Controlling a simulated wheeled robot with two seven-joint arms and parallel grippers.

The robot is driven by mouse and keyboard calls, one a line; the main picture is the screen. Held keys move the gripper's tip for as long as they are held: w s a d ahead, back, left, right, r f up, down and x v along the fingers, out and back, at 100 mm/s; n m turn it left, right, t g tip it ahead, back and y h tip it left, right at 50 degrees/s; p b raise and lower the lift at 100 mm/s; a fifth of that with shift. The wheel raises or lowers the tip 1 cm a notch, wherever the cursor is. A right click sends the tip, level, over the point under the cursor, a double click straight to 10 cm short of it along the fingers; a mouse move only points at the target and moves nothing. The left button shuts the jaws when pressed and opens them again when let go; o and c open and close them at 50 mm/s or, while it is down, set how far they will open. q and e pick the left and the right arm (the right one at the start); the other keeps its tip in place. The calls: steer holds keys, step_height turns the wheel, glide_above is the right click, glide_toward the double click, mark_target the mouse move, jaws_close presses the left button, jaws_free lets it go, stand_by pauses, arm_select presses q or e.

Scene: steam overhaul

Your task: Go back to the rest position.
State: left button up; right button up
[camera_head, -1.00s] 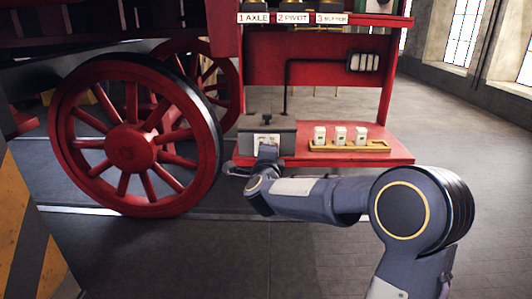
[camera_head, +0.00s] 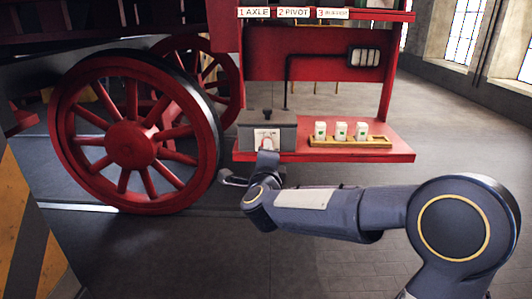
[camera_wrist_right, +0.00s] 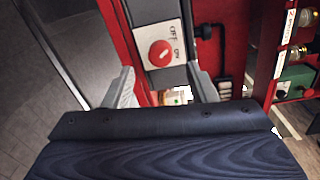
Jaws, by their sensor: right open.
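My right arm comes in from the right in the head view, and its gripper (camera_head: 250,172) is in front of and below a grey box on the red shelf. In the right wrist view the gripper (camera_wrist_right: 164,90) is open, with nothing seen between its two fingers. A red knob (camera_wrist_right: 160,54) on a white plate marked OFF and ON shows beyond the fingertips, apart from them. The plate (camera_head: 267,139) on the grey box (camera_head: 285,137) also shows in the head view. My left gripper is not in view.
The red shelf (camera_head: 398,147) carries a wooden tray (camera_head: 380,142) with three white cups (camera_head: 341,130). A large red spoked wheel (camera_head: 130,145) stands left of it. Labelled fittings sit on a shelf above. Open floor (camera_head: 460,140) lies to the right.

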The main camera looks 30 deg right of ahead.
steer(key=shift+v, duration=0.85)
steer(key=s+a+n+y+p, duration=0.3)
steer(key=s+a+n+y, duration=0.75)
steer(key=n, duration=0.45)
steer(key=s+a+f+n+g+y+p, duration=0.1)
steer(key=s+f+n+g, duration=0.3)
steer(key=s, duration=0.6)
steer(key=s+f+n+g+y, duration=0.1)
steer(key=s+f+n+g, duration=0.4)
steer(key=s, duration=0.5)
step_height(320, 180, down, 2)
steer(key=shift+a+f+p, duration=0.15)
steer(key=shift+a+p, duration=0.2)
